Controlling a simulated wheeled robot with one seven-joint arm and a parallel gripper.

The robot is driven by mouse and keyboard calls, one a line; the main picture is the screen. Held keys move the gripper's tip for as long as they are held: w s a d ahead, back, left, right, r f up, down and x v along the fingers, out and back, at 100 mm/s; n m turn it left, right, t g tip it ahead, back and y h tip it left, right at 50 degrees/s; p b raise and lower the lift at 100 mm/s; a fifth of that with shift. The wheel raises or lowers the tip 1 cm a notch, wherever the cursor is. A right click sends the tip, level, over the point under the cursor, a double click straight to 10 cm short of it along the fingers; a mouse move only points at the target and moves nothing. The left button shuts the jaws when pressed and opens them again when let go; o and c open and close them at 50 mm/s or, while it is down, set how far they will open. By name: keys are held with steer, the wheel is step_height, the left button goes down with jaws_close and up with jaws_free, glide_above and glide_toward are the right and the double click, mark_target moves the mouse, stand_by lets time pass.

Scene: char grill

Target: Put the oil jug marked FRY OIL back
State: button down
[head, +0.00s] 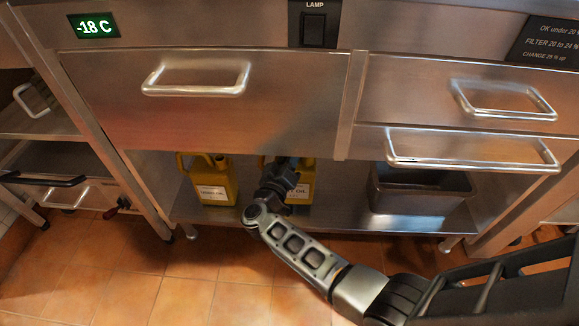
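Two yellow oil jugs stand upright on the lower steel shelf (340,217) under the drawers. The left jug (226,178) has a white label, but its first word is too small to read surely. I cannot tell which one reads FRY OIL. My gripper (283,168) is in front of the right jug, near its upper part and handle. Its fingers are hidden, so I cannot see whether they are around the jug.
A dark grey open bin (420,200) stands at the right of the shelf. Drawers with bar handles, such as the left one (196,78), hang above the shelf. Shelf legs stand at both ends. The tiled floor (190,275) in front is clear.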

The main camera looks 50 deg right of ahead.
steer(key=shift+f+b, duration=1.25)
steer(key=shift+f, duration=0.35)
steer(key=shift+r, duration=0.1)
steer(key=c, duration=1.4)
jaws_free()
steer(key=shift+f, duration=0.25)
steer(key=o, duration=0.5)
